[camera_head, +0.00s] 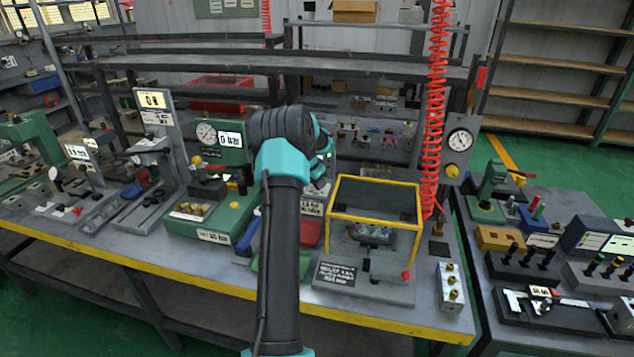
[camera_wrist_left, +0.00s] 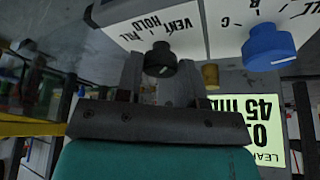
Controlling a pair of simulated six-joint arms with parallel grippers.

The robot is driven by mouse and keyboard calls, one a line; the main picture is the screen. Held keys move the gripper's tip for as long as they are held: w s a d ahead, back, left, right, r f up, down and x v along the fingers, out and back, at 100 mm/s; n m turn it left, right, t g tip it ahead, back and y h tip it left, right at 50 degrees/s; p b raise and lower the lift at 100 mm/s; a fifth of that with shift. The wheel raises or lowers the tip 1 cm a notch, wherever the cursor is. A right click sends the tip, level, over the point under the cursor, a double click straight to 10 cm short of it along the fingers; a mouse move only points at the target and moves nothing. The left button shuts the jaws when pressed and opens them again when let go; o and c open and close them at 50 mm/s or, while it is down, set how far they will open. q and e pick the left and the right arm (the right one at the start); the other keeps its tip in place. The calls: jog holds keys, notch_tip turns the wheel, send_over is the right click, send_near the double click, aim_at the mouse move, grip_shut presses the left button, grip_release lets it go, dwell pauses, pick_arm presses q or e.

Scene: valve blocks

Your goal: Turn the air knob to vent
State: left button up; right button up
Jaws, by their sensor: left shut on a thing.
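The air knob (camera_wrist_left: 160,58) is a black round knob in the left wrist view, under a white label plate (camera_wrist_left: 180,28) that reads VENT, FILL and HOLD upside down. My left gripper (camera_wrist_left: 158,75) is shut on this knob, with one grey finger on each side of it. Which word the knob points at I cannot tell. A blue knob (camera_wrist_left: 268,45) with letters around it is on the panel to the right, apart from the fingers. In the head view my left arm covers the middle of the bench and hides the air knob. My right gripper is not in view.
A lit green LEAK display (camera_wrist_left: 268,130) and a brass fitting (camera_wrist_left: 210,75) are close to the fingers. On the bench, a yellow-framed box (camera_head: 375,217) stands right of my arm and a green gauge unit (camera_head: 222,140) left. A red coiled hose (camera_head: 436,110) hangs at the right.

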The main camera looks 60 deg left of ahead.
pick_arm(q)
jog(key=o, duration=0.9)
jog(key=shift+r, duration=0.15)
jog(key=v, duration=1.7)
jog(key=shift+s, duration=0.2)
